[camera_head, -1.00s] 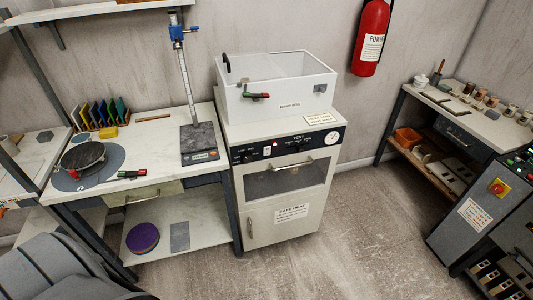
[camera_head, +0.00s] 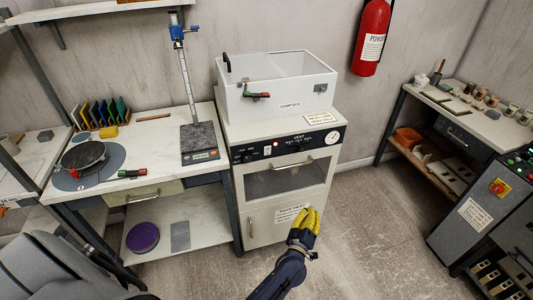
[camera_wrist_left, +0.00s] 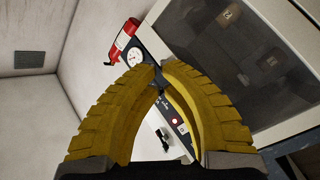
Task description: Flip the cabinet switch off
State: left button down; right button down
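The cabinet (camera_head: 286,220) is a pale unit with a windowed door and a dark control panel (camera_head: 310,145) along its top front. The panel has a small white switch (camera_head: 267,150), a lit red light (camera_head: 276,143), knobs and a round gauge (camera_head: 333,137). The switch's position is too small to read. My left gripper (camera_head: 311,212), with yellow fingers, is in front of the cabinet's lower door, below the panel and apart from it. In the left wrist view, its fingertips (camera_wrist_left: 160,72) meet with nothing between them, and the panel shows partly behind them. My right gripper is not in view.
A white box (camera_head: 276,95) with a red-and-green clamp stands on the cabinet. A workbench (camera_head: 150,180) is at the left. A grey console (camera_head: 480,215) and a shelf table (camera_head: 455,108) are at the right. Floor in front of the cabinet is clear.

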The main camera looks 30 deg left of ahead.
aim_at(266, 149)
pick_arm(q)
jog(key=a+r+n+y, duration=0.3)
jog(key=r+n+y, duration=0.15)
jog(key=r, duration=0.25)
jog(key=a+r+n+y, duration=0.3)
jog(key=a+r+n, duration=0.15)
jog(key=r, duration=0.25)
jog(key=a+n+g+y, duration=0.1)
jog(key=n, duration=0.1)
jog(key=s+a+n+g+y, duration=0.1)
jog(key=a+n+y, duration=0.1)
jog(key=n, duration=0.1)
jog(key=s+a+n+g+y, duration=0.1)
jog(key=a+n+g, duration=0.1)
jog(key=shift+s+a+r+n+y, duration=0.15)
jog(key=shift+s+n+y, duration=0.1)
jog(key=shift+n+y, duration=0.15)
jog(key=shift+w, duration=0.1)
jog(key=x, duration=1.3)
jog(key=shift+w+a, duration=0.25)
jog(key=shift+a, duration=0.1)
